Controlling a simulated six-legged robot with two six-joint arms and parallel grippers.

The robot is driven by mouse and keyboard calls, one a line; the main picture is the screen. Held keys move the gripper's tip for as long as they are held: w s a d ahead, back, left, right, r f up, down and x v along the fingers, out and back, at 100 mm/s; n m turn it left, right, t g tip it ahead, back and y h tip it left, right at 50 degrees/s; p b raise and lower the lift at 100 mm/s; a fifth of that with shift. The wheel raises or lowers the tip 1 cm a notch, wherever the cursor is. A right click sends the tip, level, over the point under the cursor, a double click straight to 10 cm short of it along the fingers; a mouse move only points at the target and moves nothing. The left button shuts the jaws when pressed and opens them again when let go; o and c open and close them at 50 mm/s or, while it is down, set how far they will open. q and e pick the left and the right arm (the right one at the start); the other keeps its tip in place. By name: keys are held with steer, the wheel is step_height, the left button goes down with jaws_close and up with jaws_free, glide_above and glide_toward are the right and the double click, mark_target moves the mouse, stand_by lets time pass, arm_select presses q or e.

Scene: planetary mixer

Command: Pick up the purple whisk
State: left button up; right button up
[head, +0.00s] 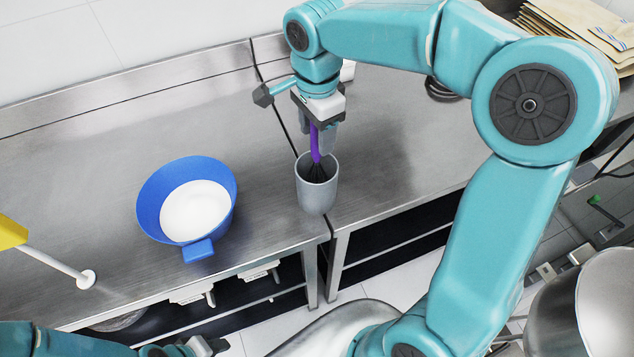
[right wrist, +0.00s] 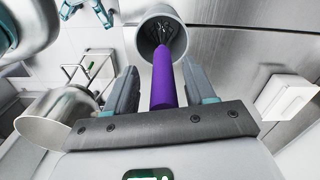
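The purple whisk (head: 315,143) stands handle up in a grey cup (head: 318,192) on the steel counter, its dark wires inside the cup. In the right wrist view the purple handle (right wrist: 163,80) runs between the fingers of my right gripper (right wrist: 160,88). The fingers are open, one on each side, with a visible gap to the handle. In the head view my right gripper (head: 321,125) is above the cup, pointing down. My left gripper (right wrist: 88,12) shows small at the top left of the right wrist view, its fingers apparently spread; it holds nothing visible.
A blue bowl (head: 151,187) with white contents stands left of the cup. A yellow-and-white tool (head: 50,262) lies at the left. A seam between two counters runs beside the cup. A steel bowl (head: 588,310) is at the lower right, and brown packets (head: 575,22) are at the back right.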

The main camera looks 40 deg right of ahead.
steer(key=shift+w, duration=0.15)
jaws_close()
step_height(320, 180, up, 20)
steer(key=p, duration=0.2)
steer(key=c, duration=0.6)
jaws_free()
jaws_close()
